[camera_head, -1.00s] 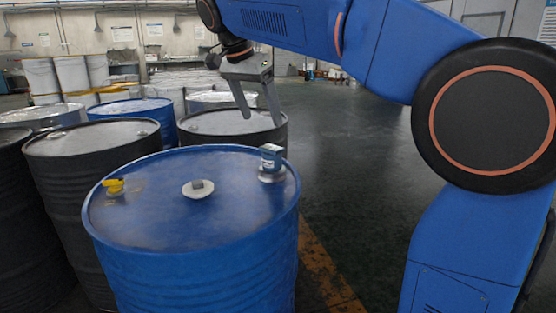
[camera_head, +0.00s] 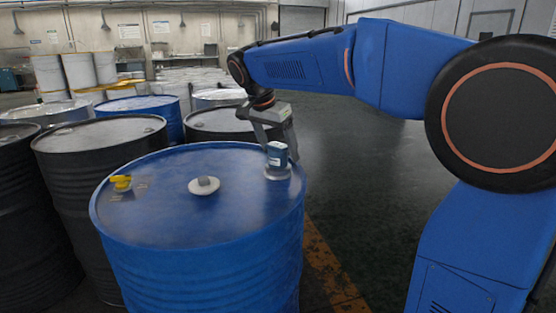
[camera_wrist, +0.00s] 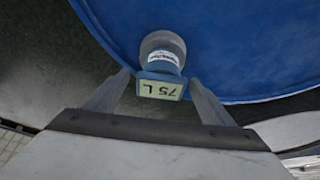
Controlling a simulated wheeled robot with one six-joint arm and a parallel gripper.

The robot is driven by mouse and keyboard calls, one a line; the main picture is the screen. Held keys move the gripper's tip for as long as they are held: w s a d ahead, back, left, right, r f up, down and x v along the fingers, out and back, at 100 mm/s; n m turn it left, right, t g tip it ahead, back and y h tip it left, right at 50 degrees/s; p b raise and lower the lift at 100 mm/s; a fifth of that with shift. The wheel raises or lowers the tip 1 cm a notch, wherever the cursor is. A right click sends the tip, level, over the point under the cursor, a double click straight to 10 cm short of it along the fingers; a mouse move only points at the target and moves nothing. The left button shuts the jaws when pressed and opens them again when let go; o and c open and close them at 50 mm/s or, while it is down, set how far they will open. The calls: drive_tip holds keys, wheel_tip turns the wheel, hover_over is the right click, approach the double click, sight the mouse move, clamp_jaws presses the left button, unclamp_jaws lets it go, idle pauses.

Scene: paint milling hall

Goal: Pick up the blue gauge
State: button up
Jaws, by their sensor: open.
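The blue gauge (camera_head: 277,154) stands upright on a pale round fitting near the right rim of the blue drum (camera_head: 200,280). In the wrist view the gauge (camera_wrist: 161,86) shows a display reading "75 L" and a white label. My gripper (camera_head: 279,150) is open, with its fingers lowered around the gauge in the head view. In the wrist view the open fingers (camera_wrist: 160,85) lie on the left and right of the gauge. Small gaps appear between the fingers and the gauge, so it is not gripped.
Dark drums (camera_head: 100,135) and another blue drum (camera_head: 140,104) stand behind and to the left. Open floor (camera_head: 370,170) lies right of the drum.

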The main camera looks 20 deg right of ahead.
sight(281, 155)
drive_tip(key=shift+x, duration=1.7)
drive_tip(key=c, duration=1.4)
drive_tip(key=shift+c, duration=0.5)
drive_tip(key=shift+r, duration=0.1)
drive_tip(key=shift+r, duration=0.35)
drive_tip(key=c, duration=0.3)
wheel_tip(281, 155, up, 20)
drive_tip(key=shift+r, duration=0.1)
clamp_jaws()
